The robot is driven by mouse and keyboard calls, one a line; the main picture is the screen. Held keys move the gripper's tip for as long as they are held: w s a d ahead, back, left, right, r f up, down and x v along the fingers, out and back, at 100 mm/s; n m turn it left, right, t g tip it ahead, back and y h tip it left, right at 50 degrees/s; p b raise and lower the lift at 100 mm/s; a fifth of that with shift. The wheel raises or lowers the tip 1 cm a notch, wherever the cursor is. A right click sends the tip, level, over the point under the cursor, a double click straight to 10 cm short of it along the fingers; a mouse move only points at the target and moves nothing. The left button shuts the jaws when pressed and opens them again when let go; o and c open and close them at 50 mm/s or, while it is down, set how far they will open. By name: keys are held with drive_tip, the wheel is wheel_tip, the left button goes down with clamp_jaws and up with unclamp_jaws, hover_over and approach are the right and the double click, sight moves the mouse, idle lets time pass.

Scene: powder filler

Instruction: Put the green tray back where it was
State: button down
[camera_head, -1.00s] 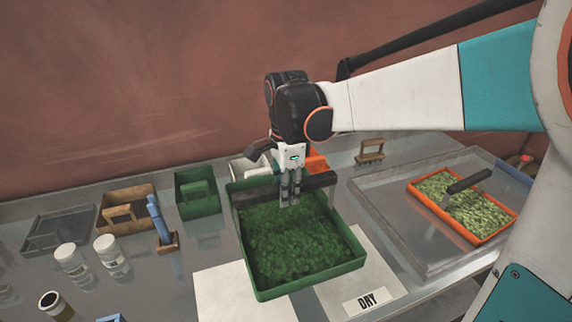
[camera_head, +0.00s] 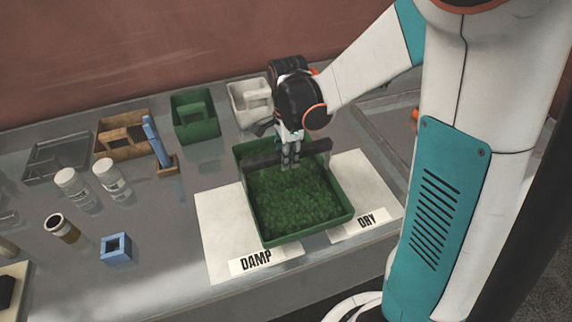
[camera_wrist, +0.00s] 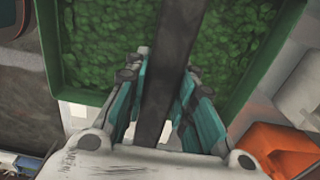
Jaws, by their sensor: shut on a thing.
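The green tray (camera_head: 296,239) is a square open tray filled with dark green leafy material, with a dark bar handle (camera_head: 318,147) across it. My gripper (camera_head: 290,163) is shut on the handle from above; the wrist view shows both fingers (camera_wrist: 158,100) on either side of the dark bar. The tray is over the white mat (camera_head: 222,262) labelled DAMP and DRY, covering its middle. I cannot tell whether the tray touches the mat. Part of the far rim is hidden behind my gripper.
A small green bin (camera_head: 196,130) and a white bin (camera_head: 243,118) stand behind the mat. A brown box (camera_head: 122,150), white jars (camera_head: 105,180), a blue brush-like tool (camera_head: 157,140) and a blue block (camera_head: 116,250) are on the left. An orange bin (camera_wrist: 275,145) shows in the wrist view.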

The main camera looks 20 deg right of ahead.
drive_tip(key=shift+f+b, duration=0.4)
drive_tip(key=shift+f, duration=1.75)
drive_tip(key=c, duration=1.3)
unclamp_jaws()
drive_tip(key=shift+c, duration=0.2)
